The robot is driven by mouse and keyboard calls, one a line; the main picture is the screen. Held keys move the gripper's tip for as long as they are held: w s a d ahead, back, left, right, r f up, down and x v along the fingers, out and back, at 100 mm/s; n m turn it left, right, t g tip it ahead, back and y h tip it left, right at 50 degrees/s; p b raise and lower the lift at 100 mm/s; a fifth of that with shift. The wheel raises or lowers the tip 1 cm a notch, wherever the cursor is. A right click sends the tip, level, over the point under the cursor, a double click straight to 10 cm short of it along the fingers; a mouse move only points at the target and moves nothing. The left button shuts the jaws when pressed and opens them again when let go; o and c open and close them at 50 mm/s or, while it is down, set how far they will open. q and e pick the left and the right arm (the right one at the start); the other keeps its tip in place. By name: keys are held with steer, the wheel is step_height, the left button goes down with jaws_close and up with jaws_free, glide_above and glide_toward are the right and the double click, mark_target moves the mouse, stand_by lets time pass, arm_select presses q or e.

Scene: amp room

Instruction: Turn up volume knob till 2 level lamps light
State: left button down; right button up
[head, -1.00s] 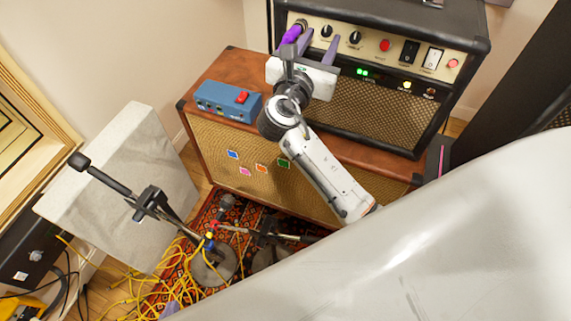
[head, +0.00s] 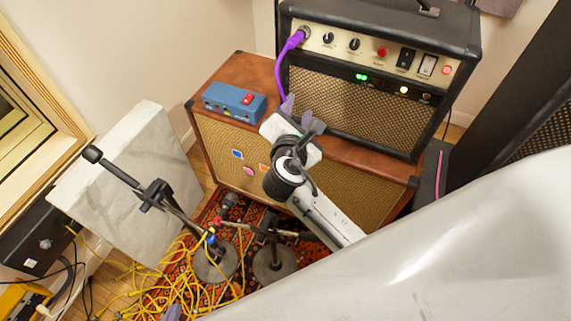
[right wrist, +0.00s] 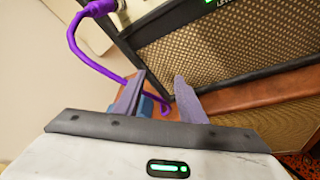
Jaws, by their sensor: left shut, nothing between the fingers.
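The amplifier (head: 375,65) stands on the brown speaker cabinet. Its cream panel carries two black knobs, a left knob (head: 328,38) and a right knob (head: 354,44); their labels are too small to read. Two green level lamps (head: 361,77) glow below the panel. A purple cable (head: 281,75) is plugged in left of the knobs. My right gripper (head: 297,106) is open and empty, below the knobs before the grille; it also shows in the right wrist view (right wrist: 161,80). My left gripper (head: 172,312) shows only its tips at the bottom edge, shut and empty.
A blue box (head: 234,101) with a red switch sits on the brown speaker cabinet (head: 215,150). A yellow lamp (head: 404,90) glows on the amplifier. Microphone stands (head: 150,197) and tangled yellow cables (head: 180,280) occupy the floor at left. A grey panel (head: 110,180) leans nearby.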

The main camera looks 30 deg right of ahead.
steer(key=s+a+f+m+y, duration=0.2)
steer(key=a+f+m+y, duration=0.1)
steer(key=f+m, duration=0.2)
steer(key=s+a+f+m+y+b, duration=0.1)
steer(key=s+a+f+m+y, duration=0.1)
steer(key=s+f+m+y, duration=0.1)
steer(key=shift+s+a+f+m+y, duration=0.15)
steer(key=shift+a+f+m+y, duration=0.35)
steer(key=shift+f+m, duration=1)
steer(key=shift+d+f+n, duration=0.15)
steer(key=shift+f+n, duration=0.1)
steer(key=shift+n, duration=0.15)
